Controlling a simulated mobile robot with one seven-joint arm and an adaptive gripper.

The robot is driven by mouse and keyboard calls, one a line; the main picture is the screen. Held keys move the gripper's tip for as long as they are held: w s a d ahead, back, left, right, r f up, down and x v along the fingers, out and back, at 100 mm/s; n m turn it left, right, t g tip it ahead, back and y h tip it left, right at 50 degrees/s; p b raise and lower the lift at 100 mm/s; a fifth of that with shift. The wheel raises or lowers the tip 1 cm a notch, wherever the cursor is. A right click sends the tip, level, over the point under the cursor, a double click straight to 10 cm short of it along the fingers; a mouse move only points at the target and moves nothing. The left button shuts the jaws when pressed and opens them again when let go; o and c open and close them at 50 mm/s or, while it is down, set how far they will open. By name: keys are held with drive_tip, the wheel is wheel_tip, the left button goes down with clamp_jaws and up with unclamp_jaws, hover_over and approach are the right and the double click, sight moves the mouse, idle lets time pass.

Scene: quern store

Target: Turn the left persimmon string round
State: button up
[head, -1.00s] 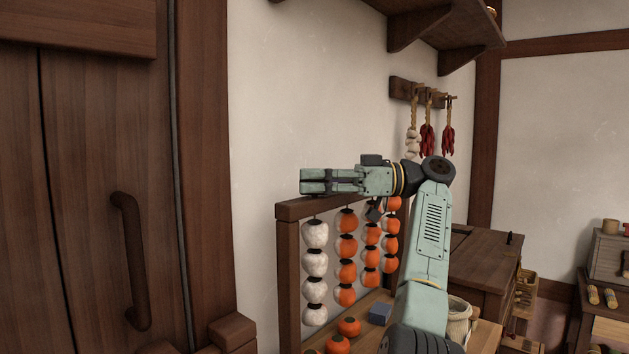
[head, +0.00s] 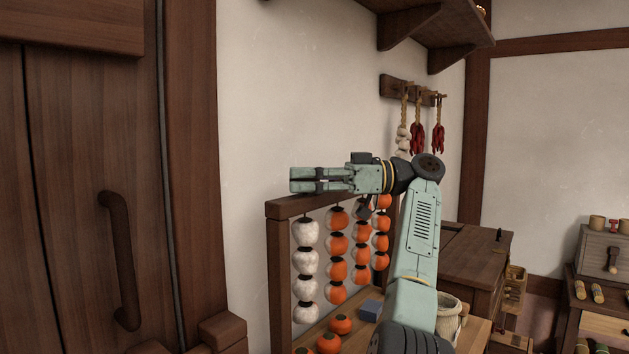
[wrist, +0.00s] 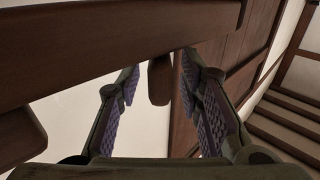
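The left persimmon string (head: 305,261) hangs from the top bar of a wooden rack (head: 277,208) in the head view. Its several fruits show white sides, with dark caps between them. The strings to its right (head: 337,254) show mostly orange, with some white at their left edges. My gripper (head: 297,180) is level, pointing left, and shows just above the rack's top bar over the left string. It holds nothing. In the wrist view its fingers (wrist: 160,72) stand apart, with a dark wooden bar crossing beyond them. No persimmon shows in the wrist view.
Loose orange persimmons (head: 329,343) and a blue block (head: 370,310) lie on the wooden surface below. A dark door (head: 85,190) stands at left. A wall shelf (head: 425,22) and hanging garlic and chillies (head: 418,138) are behind my arm.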

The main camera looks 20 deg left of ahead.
drive_tip(key=shift+f+m+t+y, duration=0.1)
drive_tip(key=shift+m+t+y, duration=0.35)
drive_tip(key=shift+t, duration=0.45)
